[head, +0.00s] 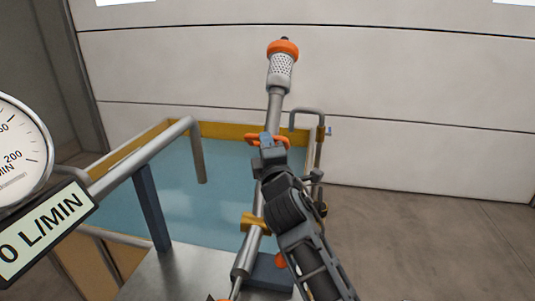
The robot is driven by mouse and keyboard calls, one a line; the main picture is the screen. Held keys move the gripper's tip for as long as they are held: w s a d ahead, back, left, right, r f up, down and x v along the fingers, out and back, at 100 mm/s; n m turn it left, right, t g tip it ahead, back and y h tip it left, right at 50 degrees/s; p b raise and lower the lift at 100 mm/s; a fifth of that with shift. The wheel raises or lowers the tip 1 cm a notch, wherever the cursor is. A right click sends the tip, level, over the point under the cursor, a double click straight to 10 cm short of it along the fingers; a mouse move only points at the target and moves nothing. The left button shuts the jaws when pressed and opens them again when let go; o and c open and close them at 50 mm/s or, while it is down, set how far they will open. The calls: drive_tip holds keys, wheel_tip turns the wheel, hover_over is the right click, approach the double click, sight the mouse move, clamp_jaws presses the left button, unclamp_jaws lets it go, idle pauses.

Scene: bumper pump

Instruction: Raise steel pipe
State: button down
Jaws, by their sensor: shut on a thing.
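The steel pipe (274,106) stands tilted up over the blue basin, leaning slightly right at its top. Its upper end carries a perforated pale strainer (281,72) with an orange cap. My gripper (268,141) is shut at an orange handle (255,138) on the pipe, about mid-length. My gripper and wrist hide part of the handle and pipe. Lower down, a brass-coloured collar (254,222) sits around the pipe, and its bottom end is near a metal deck. The exact finger contact is hard to see.
A basin of blue water (225,171) with a yellow rim lies behind. A second grey pipe (146,158) bends into it at left. A gauge (18,150) and a "0 L/MIN" sign (42,232) stand at far left. The floor at right (430,235) is clear.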

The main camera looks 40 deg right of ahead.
drive_tip(key=s+a+f+n+t+h+b, duration=0.1)
drive_tip(key=s+a+t+b, duration=0.1)
drive_tip(key=s+a+b, duration=0.7)
drive_tip(key=shift+a+f+n+t+b, duration=0.35)
drive_tip(key=shift+a+b, duration=0.95)
drive_tip(key=shift+b, duration=0.45)
drive_tip(key=shift+s+f, duration=0.1)
drive_tip(key=shift+s, duration=0.05)
drive_tip(key=c, duration=1.2)
unclamp_jaws()
drive_tip(key=shift+d, duration=0.1)
drive_tip(key=shift+o, duration=0.5)
drive_tip(key=shift+r, duration=0.25)
